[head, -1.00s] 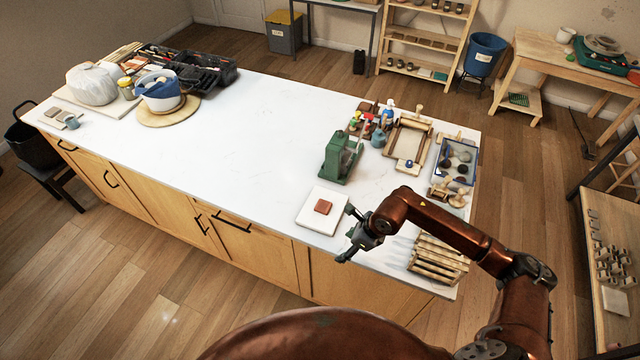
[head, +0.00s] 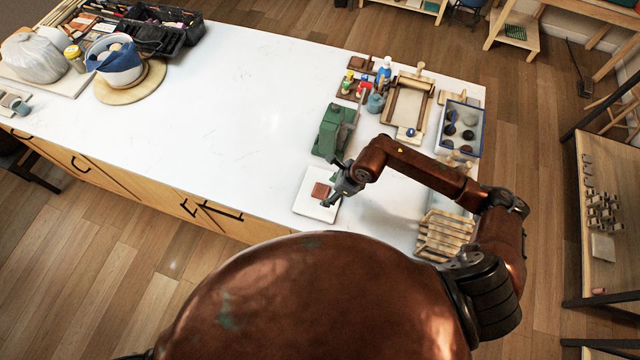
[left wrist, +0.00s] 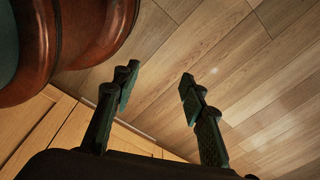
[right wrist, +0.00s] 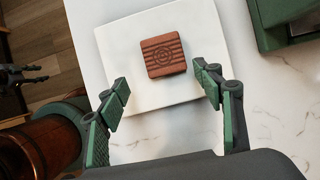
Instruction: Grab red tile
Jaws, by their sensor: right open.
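The red tile (head: 321,190) is a small square lying flat on a white square board (head: 303,207) near the counter's front edge. In the right wrist view the tile (right wrist: 163,54) shows carved lines and a round motif, on the white board (right wrist: 150,104). My right gripper (head: 332,197) is open and empty beside the tile in the head view. In the right wrist view its fingers (right wrist: 162,88) are spread wide, with the tile ahead of and between them, not touched. My left gripper (left wrist: 158,82) is open and empty above the wooden floor, seen only in the left wrist view.
A green press (head: 333,130) stands just behind the board. Glaze bottles (head: 364,88), a framed wooden tray (head: 408,105) and a blue-rimmed bin (head: 460,130) stand farther back. The counter's middle (head: 230,100) is clear.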

